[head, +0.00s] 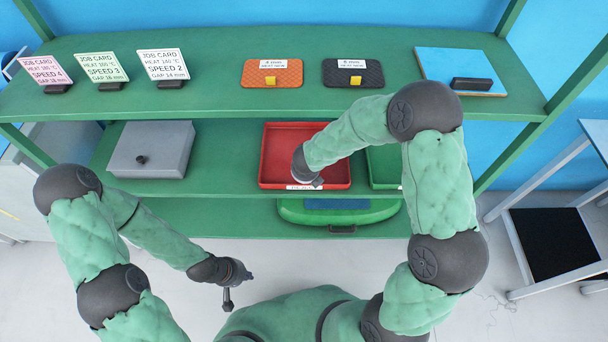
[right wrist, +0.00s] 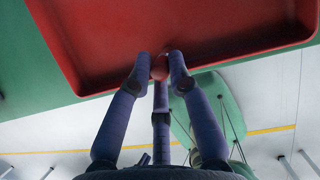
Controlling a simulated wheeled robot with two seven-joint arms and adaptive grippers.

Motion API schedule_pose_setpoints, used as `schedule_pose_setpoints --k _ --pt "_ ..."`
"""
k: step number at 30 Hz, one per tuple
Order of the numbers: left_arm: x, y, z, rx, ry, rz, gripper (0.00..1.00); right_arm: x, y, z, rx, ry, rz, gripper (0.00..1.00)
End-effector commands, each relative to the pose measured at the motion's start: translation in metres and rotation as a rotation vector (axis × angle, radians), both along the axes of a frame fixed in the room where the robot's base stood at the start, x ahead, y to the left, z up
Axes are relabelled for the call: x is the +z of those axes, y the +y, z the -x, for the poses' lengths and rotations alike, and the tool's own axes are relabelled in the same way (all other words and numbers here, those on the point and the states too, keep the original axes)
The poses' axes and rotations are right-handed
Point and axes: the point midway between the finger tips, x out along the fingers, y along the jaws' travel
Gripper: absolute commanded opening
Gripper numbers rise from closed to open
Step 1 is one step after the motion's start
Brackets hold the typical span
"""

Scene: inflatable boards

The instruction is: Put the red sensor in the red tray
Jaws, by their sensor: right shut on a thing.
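The red tray (head: 335,175) sits on the middle green shelf, with a label on its front edge. It also fills the top of the right wrist view (right wrist: 200,40).
A green tray (head: 384,167) stands right of the red one, partly behind my right arm. A grey box (head: 152,149) is at the left of this shelf. The upper shelf holds job cards (head: 103,67), orange (head: 272,73) and black pads (head: 352,73), and a blue board (head: 458,70).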

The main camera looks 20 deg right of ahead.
Motion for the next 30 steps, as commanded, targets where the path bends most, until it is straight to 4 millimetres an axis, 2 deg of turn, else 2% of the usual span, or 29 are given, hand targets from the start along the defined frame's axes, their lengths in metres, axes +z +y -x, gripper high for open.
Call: schedule_pose_setpoints --k 6,7,9,22,26,30 --pt "-0.003 0.0 0.0 0.0 -0.001 0.0 0.0 -0.003 0.0 0.0 0.0 -0.001 0.0 0.0" --pt "-0.002 0.0 0.0 0.0 -0.001 0.0 0.0 -0.002 0.0 0.0 0.0 0.0 0.0 0.26" --pt "-0.002 0.0 0.0 0.0 0.0 0.0 0.0 -0.002 0.0 0.0 0.0 0.0 0.0 0.44" --pt "0.002 0.0 0.0 0.0 0.0 0.0 0.0 0.003 0.0 0.0 0.0 0.0 0.0 0.44" --pt "0.012 0.0 0.0 0.0 0.0 0.0 0.0 0.021 0.001 0.007 0.0 -0.002 -0.001 0.44" --pt "0.027 0.0 0.0 0.0 0.0 0.0 0.0 0.048 0.004 0.017 0.001 -0.003 -0.001 0.44"
